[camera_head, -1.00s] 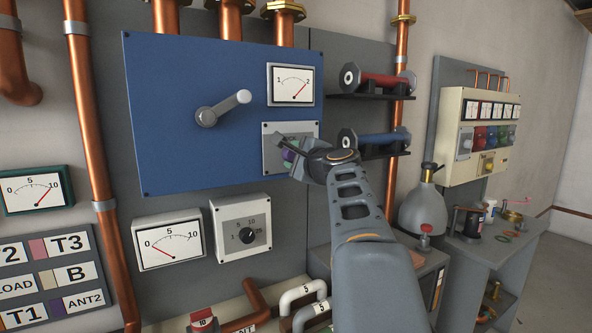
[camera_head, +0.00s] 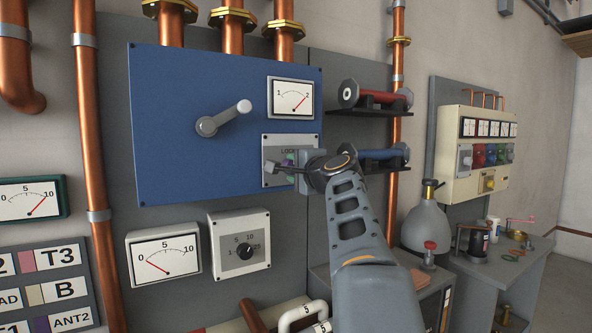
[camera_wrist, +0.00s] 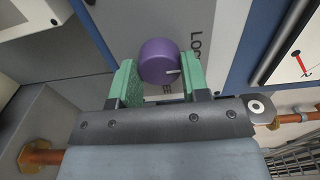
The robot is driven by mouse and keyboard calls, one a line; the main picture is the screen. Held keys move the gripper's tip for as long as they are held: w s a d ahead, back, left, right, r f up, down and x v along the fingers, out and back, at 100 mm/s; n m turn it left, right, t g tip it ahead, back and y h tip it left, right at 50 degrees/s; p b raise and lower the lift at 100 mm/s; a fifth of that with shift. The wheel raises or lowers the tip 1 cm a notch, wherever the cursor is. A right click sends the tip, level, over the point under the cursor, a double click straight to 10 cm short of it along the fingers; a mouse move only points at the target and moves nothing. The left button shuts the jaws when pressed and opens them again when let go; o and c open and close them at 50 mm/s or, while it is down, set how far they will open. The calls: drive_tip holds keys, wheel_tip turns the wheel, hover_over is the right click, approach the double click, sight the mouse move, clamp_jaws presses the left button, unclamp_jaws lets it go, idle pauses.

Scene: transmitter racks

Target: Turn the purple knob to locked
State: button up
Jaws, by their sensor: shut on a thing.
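The purple knob (camera_wrist: 158,60) sits on a grey plate (camera_wrist: 188,22) in the wrist view, with a short white pointer line on its face. The line points right in that view. The plate's lettering is partly hidden; "LOC" shows beside the knob and "EE" below it. My gripper (camera_wrist: 160,82) is shut on the knob, with one green finger pad on each side. In the head view the plate (camera_head: 271,150) is at the lower right of the blue panel (camera_head: 170,110), with "LOCK" at its top. My gripper (camera_head: 287,170) covers most of the knob there.
A grey lever (camera_head: 224,117) and a gauge (camera_head: 291,97) are on the same blue panel. Red (camera_head: 376,96) and blue (camera_head: 378,154) cylinders on black brackets stick out close to the right of my gripper. A dial box (camera_head: 240,242) is below.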

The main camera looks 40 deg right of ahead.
drive_tip(key=o, duration=0.9)
drive_tip(key=s+b, duration=0.1)
drive_tip(key=s, duration=0.3)
drive_tip(key=s+a, duration=0.1)
drive_tip(key=s, duration=0.4)
drive_tip(key=s+a+b, duration=0.1)
drive_tip(key=s, duration=0.3)
drive_tip(key=shift+s+b, duration=0.3)
drive_tip(key=shift+b, duration=0.05)
